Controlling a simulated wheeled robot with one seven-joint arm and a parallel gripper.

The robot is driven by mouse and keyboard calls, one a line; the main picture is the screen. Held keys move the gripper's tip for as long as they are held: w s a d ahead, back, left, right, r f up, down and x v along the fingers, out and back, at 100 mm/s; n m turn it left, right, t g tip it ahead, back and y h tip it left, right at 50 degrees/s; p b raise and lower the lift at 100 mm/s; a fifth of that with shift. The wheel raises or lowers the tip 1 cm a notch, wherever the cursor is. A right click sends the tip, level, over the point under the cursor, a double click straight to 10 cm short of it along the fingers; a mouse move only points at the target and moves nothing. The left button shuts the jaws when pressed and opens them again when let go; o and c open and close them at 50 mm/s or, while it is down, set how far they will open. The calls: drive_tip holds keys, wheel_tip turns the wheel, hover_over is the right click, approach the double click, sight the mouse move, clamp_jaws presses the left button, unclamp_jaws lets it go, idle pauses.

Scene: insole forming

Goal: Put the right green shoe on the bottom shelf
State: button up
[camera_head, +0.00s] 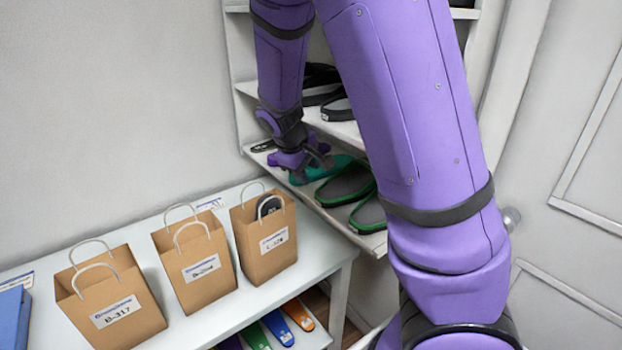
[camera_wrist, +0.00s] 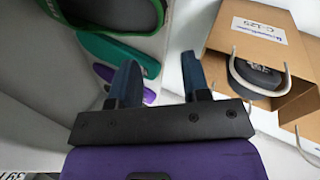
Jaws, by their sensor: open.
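Two dark shoes with green rims lie side by side on a sloping white shelf in the head view: one (camera_head: 345,184) nearer my gripper, the other (camera_head: 370,213) partly hidden by my arm. A teal shoe (camera_head: 322,167) lies beside them, partly covered by my gripper (camera_head: 318,161). In the wrist view a green-rimmed shoe (camera_wrist: 128,10) shows at the top edge, with the teal shoe (camera_wrist: 112,52) below it. My gripper (camera_wrist: 163,80) is open, with nothing between its fingers. The shelf (camera_head: 318,203) continues behind my arm; I cannot tell whether another lies below.
A shelf above holds black shoes (camera_head: 338,108). A purple shoe (camera_wrist: 102,78) lies past the teal one. A door is at right.

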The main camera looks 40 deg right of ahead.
drive_tip(key=s+a+r+m+t+y, duration=0.1)
drive_tip(key=s+a+r, duration=0.3)
drive_tip(key=s+r, duration=0.5)
drive_tip(key=s+a+r+m+t+y, duration=0.2)
drive_tip(key=s+r, duration=0.8)
drive_tip(key=s, duration=0.5)
drive_tip(key=shift+a+m+t+y, duration=0.3)
drive_tip(key=shift+a+t+y, duration=0.3)
drive_tip(key=shift+a+y, duration=0.45)
drive_tip(key=shift+a, duration=0.1)
